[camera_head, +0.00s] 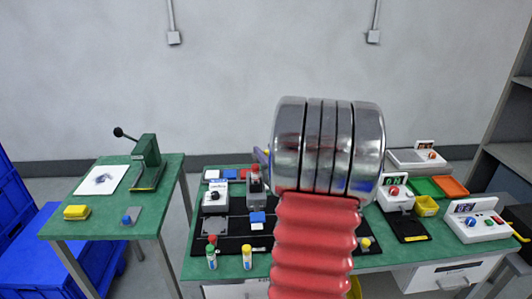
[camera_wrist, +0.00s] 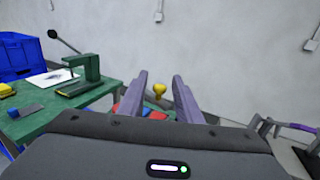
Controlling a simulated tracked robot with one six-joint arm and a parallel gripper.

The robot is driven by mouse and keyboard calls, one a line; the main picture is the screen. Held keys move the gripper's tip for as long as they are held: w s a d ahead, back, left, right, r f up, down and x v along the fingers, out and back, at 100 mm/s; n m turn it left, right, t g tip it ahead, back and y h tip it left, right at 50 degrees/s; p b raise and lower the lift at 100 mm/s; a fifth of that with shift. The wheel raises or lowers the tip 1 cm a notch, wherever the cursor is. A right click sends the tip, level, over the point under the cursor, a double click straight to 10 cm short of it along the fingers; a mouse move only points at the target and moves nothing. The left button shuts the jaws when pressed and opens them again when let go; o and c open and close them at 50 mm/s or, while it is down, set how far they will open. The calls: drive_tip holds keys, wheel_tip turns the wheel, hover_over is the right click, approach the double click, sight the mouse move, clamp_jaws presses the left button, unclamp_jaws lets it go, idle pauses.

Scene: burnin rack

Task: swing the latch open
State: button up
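My gripper (camera_wrist: 160,77) is open in the wrist view, its two purple-grey fingers apart. A yellow knob (camera_wrist: 159,89) on a short stem shows in the gap between the fingers; I cannot tell whether it is level with the tips or beyond them, and no contact is visible. In the head view my own arm hides most of the gripper, and only a purple finger part (camera_head: 261,157) shows left of it. No latch is clearly recognisable; the yellow knob may be its handle, but its base is hidden.
A green table (camera_head: 330,262) holds a black board (camera_head: 231,225) with small devices, partly behind my arm. Displays and coloured trays (camera_head: 450,186) stand at right. A separate green table (camera_head: 155,205) at left carries a lever press (camera_head: 148,160). Blue crates (camera_wrist: 15,55) stand beyond it.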

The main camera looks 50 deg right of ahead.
clamp_jaws()
idle(0.3)
drive_tip(key=shift+d+n+y, duration=0.2)
drive_tip(key=shift+n+y, duration=0.1)
drive_tip(key=shift+y, duration=0.1)
drive_tip(key=shift+w+d+n+t+y, duration=0.1)
drive_tip(key=shift+d+n+t+y, duration=0.05)
drive_tip(key=shift+n+t+y, duration=0.35)
drive_tip(key=shift+w+d+n+t+y, duration=0.15)
drive_tip(key=shift+n+y, duration=0.4)
drive_tip(key=shift+y, duration=0.35)
drive_tip(key=shift+w+d+n+t+y, duration=0.1)
drive_tip(key=shift+d+n+t+y, duration=0.1)
drive_tip(key=shift+n+y, duration=0.5)
drive_tip(key=shift+w+d+n+t+y, duration=0.15)
drive_tip(key=shift+n+y, duration=0.2)
drive_tip(key=shift+y, duration=0.75)
drive_tip(key=shift+a+r, duration=0.1)
unclamp_jaws()
drive_tip(key=shift+s, duration=0.2)
